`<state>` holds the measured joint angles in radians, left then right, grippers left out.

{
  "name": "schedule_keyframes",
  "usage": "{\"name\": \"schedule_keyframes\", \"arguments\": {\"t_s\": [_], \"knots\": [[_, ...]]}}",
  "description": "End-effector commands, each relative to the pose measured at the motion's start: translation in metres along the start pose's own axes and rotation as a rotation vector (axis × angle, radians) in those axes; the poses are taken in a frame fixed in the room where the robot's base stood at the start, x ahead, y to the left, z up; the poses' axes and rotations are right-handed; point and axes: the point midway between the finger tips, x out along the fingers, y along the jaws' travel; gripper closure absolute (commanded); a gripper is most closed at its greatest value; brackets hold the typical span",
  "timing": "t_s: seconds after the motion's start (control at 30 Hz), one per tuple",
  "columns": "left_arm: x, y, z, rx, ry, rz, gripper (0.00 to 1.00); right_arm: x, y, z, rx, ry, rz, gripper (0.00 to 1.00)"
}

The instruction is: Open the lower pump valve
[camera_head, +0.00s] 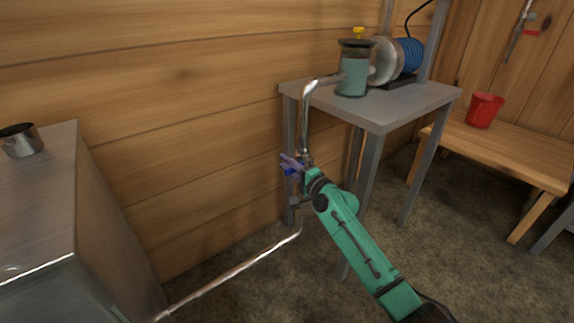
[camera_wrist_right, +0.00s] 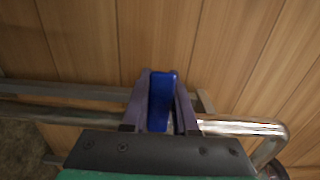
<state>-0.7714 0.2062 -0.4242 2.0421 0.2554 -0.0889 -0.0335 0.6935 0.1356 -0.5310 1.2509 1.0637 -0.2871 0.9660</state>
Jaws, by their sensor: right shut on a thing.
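The lower pump valve has a blue handle (camera_head: 290,171) on the shiny pipe (camera_head: 306,128) beside the metal table. In the right wrist view the blue handle (camera_wrist_right: 161,98) stands between the two fingers. My right gripper (camera_head: 291,164) is shut on the blue handle, one finger on each side of it. The valve body is mostly hidden behind the fingers. The pump (camera_head: 353,75), with a green body and a yellow top, stands on the table above. My left gripper is not in view.
The grey metal table (camera_head: 390,105) carries the pump and a blue-finned motor (camera_head: 408,55). A lower pipe (camera_head: 230,272) runs to the lower left. A metal cabinet (camera_head: 110,210) with a cup (camera_head: 21,140) stands left. A red bucket (camera_head: 484,109) sits on a wooden bench (camera_head: 510,152).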

Motion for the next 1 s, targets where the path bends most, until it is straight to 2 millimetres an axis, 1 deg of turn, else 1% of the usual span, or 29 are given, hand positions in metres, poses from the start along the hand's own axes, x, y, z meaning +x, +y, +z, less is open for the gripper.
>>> {"name": "schedule_keyframes", "arguments": {"t_s": [0.23,0.37,0.6,0.77,0.83,1.0], "knots": [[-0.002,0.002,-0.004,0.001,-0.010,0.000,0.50,-0.001,-0.003,-0.001,0.040,0.001,0.003,1.00],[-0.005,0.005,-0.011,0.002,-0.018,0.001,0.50,0.000,-0.007,0.000,0.099,0.001,0.003,1.00],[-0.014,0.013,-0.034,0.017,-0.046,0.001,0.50,0.000,-0.020,-0.003,0.266,0.001,0.003,1.00],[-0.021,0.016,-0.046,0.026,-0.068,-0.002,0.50,0.000,-0.027,-0.005,0.387,0.001,0.003,1.00],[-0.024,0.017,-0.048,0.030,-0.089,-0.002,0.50,0.000,-0.029,-0.006,0.436,0.002,0.003,1.00],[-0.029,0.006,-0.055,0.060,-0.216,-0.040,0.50,-0.001,-0.034,-0.010,0.534,0.003,0.002,1.00]]}}
